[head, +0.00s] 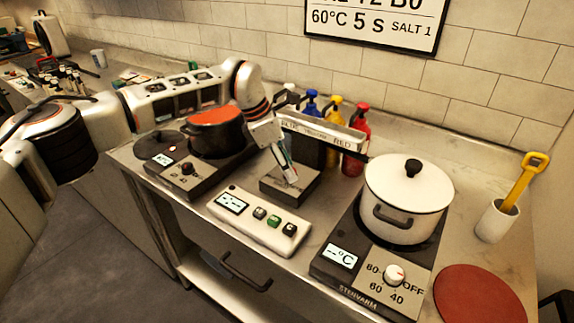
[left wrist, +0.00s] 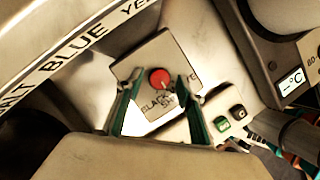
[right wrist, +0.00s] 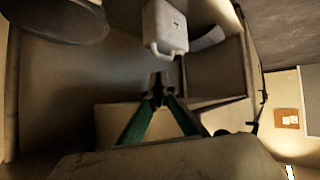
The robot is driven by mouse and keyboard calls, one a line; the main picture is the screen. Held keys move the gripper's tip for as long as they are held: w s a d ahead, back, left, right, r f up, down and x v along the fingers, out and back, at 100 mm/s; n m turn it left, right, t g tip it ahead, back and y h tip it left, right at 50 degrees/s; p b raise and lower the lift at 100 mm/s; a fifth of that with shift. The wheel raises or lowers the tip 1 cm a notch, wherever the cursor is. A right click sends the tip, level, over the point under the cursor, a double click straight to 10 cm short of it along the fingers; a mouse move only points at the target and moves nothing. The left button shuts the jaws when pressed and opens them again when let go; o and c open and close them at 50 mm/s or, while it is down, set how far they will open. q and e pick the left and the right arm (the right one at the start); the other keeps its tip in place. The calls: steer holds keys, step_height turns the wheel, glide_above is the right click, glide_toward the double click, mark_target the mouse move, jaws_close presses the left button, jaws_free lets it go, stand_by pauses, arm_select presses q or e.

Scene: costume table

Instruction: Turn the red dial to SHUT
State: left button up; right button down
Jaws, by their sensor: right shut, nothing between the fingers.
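The red dial (left wrist: 159,78) sits on a small plate with printed words in the left wrist view; I can read part of "BLACK" and "SH" below the dial. A pale mark shows at the dial's lower edge. In the head view the dial is hidden behind my left gripper (head: 287,168), which points down at the small dark box (head: 279,193). In the left wrist view my left gripper (left wrist: 158,80) is open, with one finger on each side of the dial; I cannot tell whether they touch it. My right gripper (right wrist: 160,78) is shut and empty, away from the dial.
A labelled rail (head: 322,128) with blue, yellow and red (head: 355,140) pump bottles stands behind the box. A button panel (head: 258,219) lies in front. A dark pot (head: 216,138) is left and a white pot (head: 405,196) on a hotplate is right.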

arm_select(q)
steer(key=v, duration=1.2)
